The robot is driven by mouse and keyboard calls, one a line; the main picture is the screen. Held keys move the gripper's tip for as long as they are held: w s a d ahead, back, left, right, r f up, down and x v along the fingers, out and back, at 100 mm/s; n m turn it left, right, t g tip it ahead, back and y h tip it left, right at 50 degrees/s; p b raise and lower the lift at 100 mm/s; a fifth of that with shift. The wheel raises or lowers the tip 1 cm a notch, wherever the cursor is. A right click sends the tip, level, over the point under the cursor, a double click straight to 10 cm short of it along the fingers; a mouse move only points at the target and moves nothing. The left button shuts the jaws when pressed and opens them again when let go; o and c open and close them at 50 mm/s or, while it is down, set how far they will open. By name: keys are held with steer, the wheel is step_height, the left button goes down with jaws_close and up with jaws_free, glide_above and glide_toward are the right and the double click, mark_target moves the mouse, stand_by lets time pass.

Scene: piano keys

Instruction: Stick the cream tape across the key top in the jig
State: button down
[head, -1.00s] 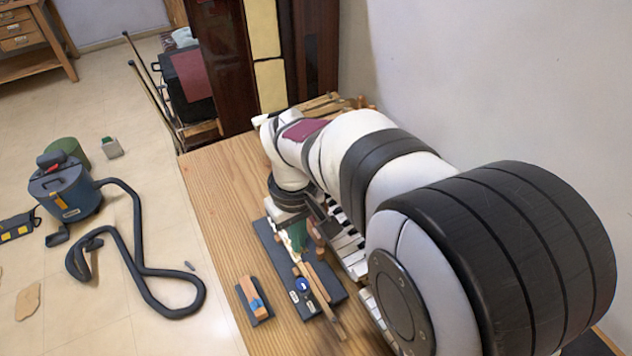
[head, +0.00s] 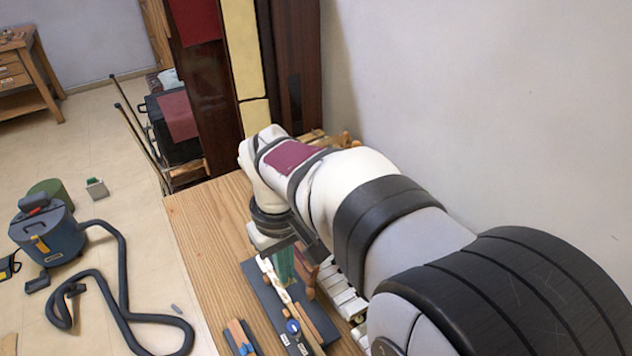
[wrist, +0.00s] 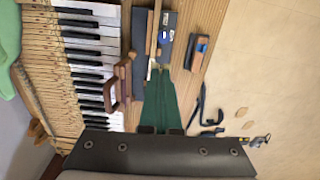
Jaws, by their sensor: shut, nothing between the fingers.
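The jig is a dark blue-grey board (head: 258,277) on the bench, left of the keyboard; it also shows in the wrist view (wrist: 139,20). A wooden key stick lies along it, with a pale strip (head: 273,278) at its far end that looks like the key top. My gripper (wrist: 160,72) has green fingers, shut with nothing between them. Their tips point at the jig, over or beside the key stick's end; I cannot tell whether they touch. The fingers also show in the head view, partly behind the pale strip. I cannot tell the cream tape apart from the pale key top.
White and black piano keys (wrist: 90,45) lie beside the jig. A brown wooden piece (wrist: 122,88) stands between keys and fingers. A small dark block with wood and blue on it (head: 240,338) sits left of the jig. A blue round disc (head: 292,326) is on the jig. Bare bench lies left.

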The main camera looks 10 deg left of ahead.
steer(key=w+a+f, duration=0.3)
steer(key=w, duration=0.1)
steer(key=w+a+f, duration=0.3)
steer(key=w+a, duration=0.1)
steer(key=w+a+f, duration=0.3)
steer(key=w+f, duration=0.1)
steer(key=shift+w+a, duration=0.25)
steer(key=shift+a, duration=0.1)
steer(key=shift+f, duration=2.55)
steer(key=shift+f, duration=0.95)
stand_by(1.3)
steer(key=c, duration=1.1)
jaws_free()
steer(key=shift+o, duration=0.2)
steer(key=shift+r, duration=3.05)
